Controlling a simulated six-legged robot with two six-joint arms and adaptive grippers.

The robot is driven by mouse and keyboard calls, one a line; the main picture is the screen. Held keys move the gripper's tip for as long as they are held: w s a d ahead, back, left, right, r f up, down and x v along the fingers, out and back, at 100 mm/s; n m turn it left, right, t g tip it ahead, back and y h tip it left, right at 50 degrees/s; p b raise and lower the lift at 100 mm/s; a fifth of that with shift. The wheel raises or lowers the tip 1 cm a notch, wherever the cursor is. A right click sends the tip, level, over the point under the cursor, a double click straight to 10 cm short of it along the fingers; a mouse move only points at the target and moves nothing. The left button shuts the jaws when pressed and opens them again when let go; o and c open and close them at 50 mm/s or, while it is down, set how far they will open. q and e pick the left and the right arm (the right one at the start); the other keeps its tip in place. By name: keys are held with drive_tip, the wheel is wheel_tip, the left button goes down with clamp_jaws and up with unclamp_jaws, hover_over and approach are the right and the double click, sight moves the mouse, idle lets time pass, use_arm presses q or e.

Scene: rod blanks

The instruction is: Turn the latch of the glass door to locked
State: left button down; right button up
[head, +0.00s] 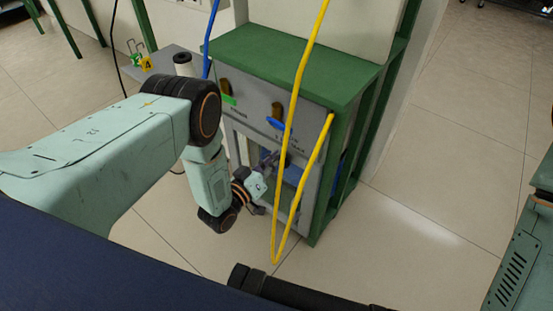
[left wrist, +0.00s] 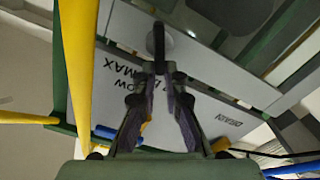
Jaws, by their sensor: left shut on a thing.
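The glass door (head: 240,140) has a light grey frame and sits in the front of a green and grey cabinet, below a labelled panel. My left gripper (head: 271,161) reaches to the upper part of this door from the left. In the left wrist view my left gripper (left wrist: 161,70) is shut on the latch (left wrist: 158,38), a small dark handle on a pale round base at the door frame. The fingers hide part of the latch, and I cannot tell whether it stands at locked. In the head view the latch is mostly hidden. My right gripper is not in view.
A yellow hose (head: 299,90) hangs in front of the cabinet, close to my left gripper. The grey panel (head: 252,103) carries a green handle (head: 228,99) and a blue handle (head: 275,123). A blue hose (head: 211,40) hangs behind my left arm. Floor right of the cabinet is clear.

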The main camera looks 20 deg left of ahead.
use_arm(q)
drive_tip(key=n+b, duration=0.1)
drive_tip(key=n, duration=0.3)
drive_tip(key=f+n+b, duration=0.1)
drive_tip(key=n, duration=0.3)
drive_tip(key=a+f+n+b, duration=0.1)
drive_tip(key=n, duration=0.3)
drive_tip(key=shift+w+f, duration=0.2)
drive_tip(key=shift+n, duration=0.3)
drive_tip(key=c, duration=1.4)
unclamp_jaws()
drive_tip(key=shift+a, duration=0.1)
drive_tip(key=v, duration=1.2)
drive_tip(key=shift+r, duration=0.1)
